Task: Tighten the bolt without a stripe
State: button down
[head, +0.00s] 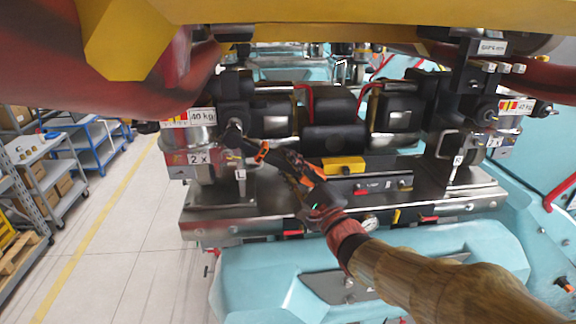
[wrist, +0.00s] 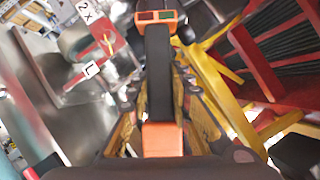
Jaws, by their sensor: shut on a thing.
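My gripper (head: 303,182) is shut on a black and orange wrench-like tool (head: 268,155), left of centre in the head view. The tool points up and left, its far end at the left wheel assembly (head: 232,115) beside the "L" plate (head: 240,178). I cannot tell whether that end is seated on a bolt. In the wrist view the tool (wrist: 160,75) runs lengthwise between the gold-coloured fingers of my gripper (wrist: 165,105). The bolts and any stripe on them are too small or hidden to make out.
A right assembly (head: 485,110) carries an "R" plate (head: 457,161). A steel plate (head: 215,215) lies below, with a yellow block (head: 344,166) on the centre unit. A yellow beam (head: 330,12) and red tube (head: 60,50) hang overhead. Shelves (head: 40,165) stand left beyond open floor.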

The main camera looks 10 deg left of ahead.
jog(key=shift+w+a+r+b, duration=0.15)
jog(key=shift+w+a+b, duration=0.1)
jog(key=shift+w, duration=0.65)
jog(key=shift+w+a+r+b, duration=0.1)
jog(key=shift+w+a+b, duration=0.1)
jog(key=shift+w, duration=0.7)
dwell(3.7)
jog(key=shift+s, duration=0.15)
jog(key=shift+s+d+b, duration=0.2)
jog(key=shift+s+d, duration=0.05)
jog(key=shift+s, duration=0.8)
jog(key=shift+s+d+b, duration=0.15)
jog(key=shift+s+d, duration=0.1)
jog(key=shift+s, duration=0.75)
